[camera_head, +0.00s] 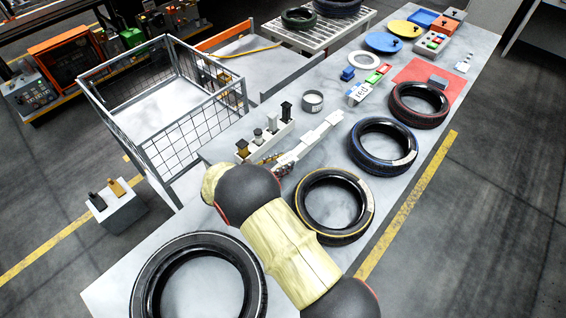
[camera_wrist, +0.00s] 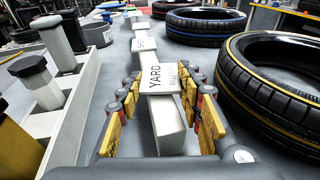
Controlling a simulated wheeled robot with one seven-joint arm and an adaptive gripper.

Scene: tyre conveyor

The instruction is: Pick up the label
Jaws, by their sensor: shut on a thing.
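A white label block with "YARD" printed on it (camera_wrist: 154,82) stands between the yellow-padded fingers of my gripper (camera_wrist: 163,92) in the wrist view. My gripper is shut on this label, with pads on both its left and right sides. The label's lower part is a plain white block on or just above the table; I cannot tell which. More white labels stand in a row beyond it, the nearest (camera_wrist: 142,45) just past the fingertips. In the head view the row of white labels (camera_head: 314,136) runs away from my gripper (camera_head: 272,164), whose fingers are small there.
A yellow-striped tyre (camera_head: 368,214) lies close on the right, and a blue-striped tyre (camera_head: 405,161) lies beyond it. A white holder with dark, white and amber-topped pieces (camera_wrist: 70,95) stands close on the left.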

